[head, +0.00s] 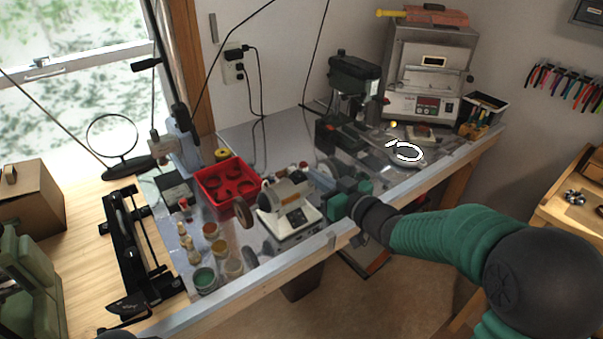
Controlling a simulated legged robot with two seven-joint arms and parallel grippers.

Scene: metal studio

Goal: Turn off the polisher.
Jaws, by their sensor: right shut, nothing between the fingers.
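The polisher (287,194) is a small bench machine with a pale motor body on a white base (290,226), standing near the front edge of the metal worktop. A round brown wheel (244,212) is on its left end. Its right end is partly hidden behind my right gripper. My right gripper (326,186) is green and dark, reaches in from the right, and is shut and empty close beside the polisher's right side. I cannot tell whether it touches the machine. The switch is too small to make out clearly. My left gripper is not in view.
A red tray (226,187) and several small jars (205,279) stand left of the polisher. A drill press (352,85) and a kiln-like oven (430,75) stand at the back right. A black rail device (135,245) lies on the wooden table at left.

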